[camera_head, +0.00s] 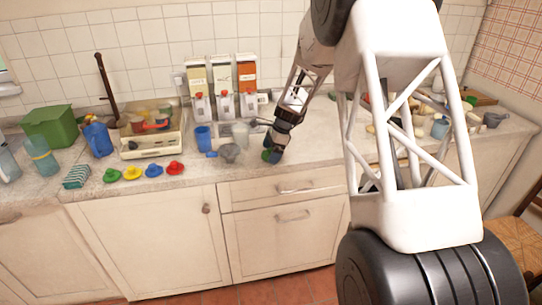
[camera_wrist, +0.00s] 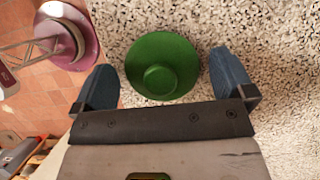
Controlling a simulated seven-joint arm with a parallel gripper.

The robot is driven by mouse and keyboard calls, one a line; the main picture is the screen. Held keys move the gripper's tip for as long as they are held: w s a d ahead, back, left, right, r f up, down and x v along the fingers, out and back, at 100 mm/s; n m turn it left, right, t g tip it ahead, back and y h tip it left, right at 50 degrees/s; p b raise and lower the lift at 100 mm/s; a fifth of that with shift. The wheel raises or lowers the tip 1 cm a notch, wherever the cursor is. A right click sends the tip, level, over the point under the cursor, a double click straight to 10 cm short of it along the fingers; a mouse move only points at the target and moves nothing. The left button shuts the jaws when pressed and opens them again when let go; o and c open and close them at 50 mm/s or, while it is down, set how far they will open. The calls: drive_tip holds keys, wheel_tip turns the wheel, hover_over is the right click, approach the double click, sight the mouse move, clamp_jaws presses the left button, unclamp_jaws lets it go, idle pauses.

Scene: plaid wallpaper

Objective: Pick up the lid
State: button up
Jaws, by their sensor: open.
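A round green lid (camera_wrist: 161,66) with a raised central knob lies on the speckled countertop near its front edge, in the wrist view. My gripper (camera_wrist: 162,72) is open, with one blue finger on each side of the lid and a visible gap on both sides. Nothing is held. In the head view my gripper (camera_head: 271,156) is low over the counter's front part, and a bit of green shows at its fingers; most of the lid is hidden there. Whether the fingers touch the counter cannot be told.
Beside my gripper are a grey pot-like item (camera_head: 229,153) and a blue cup (camera_head: 203,137). Dispensers (camera_head: 222,90) stand behind. My arm hides part of the right counter.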

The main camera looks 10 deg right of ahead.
sight(271, 149)
drive_tip(key=shift+c, duration=0.2)
drive_tip(key=c, duration=0.7)
drive_tip(key=shift+r, duration=0.25)
drive_tip(key=shift+c, duration=0.2)
drive_tip(key=shift+r, duration=0.55)
wheel_tip(271, 149, up, 2)
drive_tip(key=shift+r, duration=0.15)
drive_tip(key=s+r, duration=0.1)
drive_tip(key=s, duration=1.5)
drive_tip(key=shift+a, duration=0.2)
drive_tip(key=shift+r, duration=0.1)
drive_tip(key=shift+w, duration=0.15)
